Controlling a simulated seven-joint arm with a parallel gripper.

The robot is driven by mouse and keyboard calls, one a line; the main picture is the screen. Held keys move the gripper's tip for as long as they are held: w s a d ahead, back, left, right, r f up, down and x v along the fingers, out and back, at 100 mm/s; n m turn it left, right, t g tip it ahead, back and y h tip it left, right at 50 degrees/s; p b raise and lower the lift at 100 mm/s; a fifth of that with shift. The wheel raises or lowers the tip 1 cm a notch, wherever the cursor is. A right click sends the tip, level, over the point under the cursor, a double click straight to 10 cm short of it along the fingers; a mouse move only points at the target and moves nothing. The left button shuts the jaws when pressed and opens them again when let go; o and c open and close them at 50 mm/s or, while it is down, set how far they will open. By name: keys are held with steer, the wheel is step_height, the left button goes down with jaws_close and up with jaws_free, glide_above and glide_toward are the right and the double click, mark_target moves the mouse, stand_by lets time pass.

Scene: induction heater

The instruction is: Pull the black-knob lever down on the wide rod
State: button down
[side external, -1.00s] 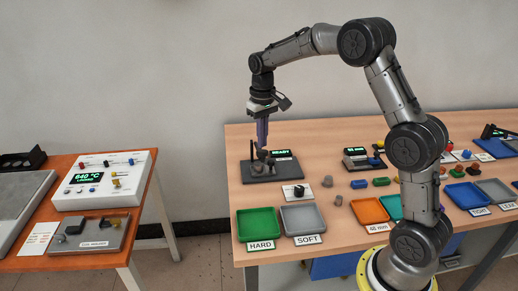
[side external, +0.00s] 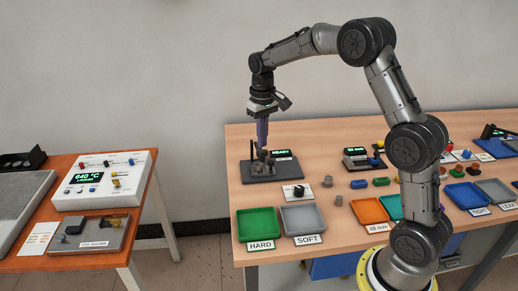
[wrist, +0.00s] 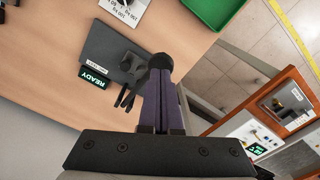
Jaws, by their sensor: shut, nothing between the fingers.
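A dark tester plate (side external: 286,174) with a lit READY display (side external: 281,153) sits on the wooden table, below my gripper. It also shows in the wrist view (wrist: 104,42). My gripper (side external: 262,148) points down over the plate's left part, its purple fingers shut and empty. In the wrist view, a round black knob (wrist: 159,61) is right at the fingertips (wrist: 160,78). I cannot tell whether they touch. A dark grey block (wrist: 130,64) and thin black prongs (wrist: 125,98) are beside it. The knob's lever is mostly hidden. I cannot tell which part is the wide rod.
A thin dark upright (side external: 251,150) stands at the plate's left. In front are a small switch box (side external: 294,191), a green tray (side external: 258,224) and a grey tray (side external: 303,218). Small grey pieces (side external: 328,181) lie to the right. The heater panel (side external: 103,181) is on another table.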

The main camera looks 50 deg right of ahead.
mark_target(262, 160)
stand_by(0.6)
steer(key=shift+f, duration=4)
steer(key=shift+r, duration=6.55)
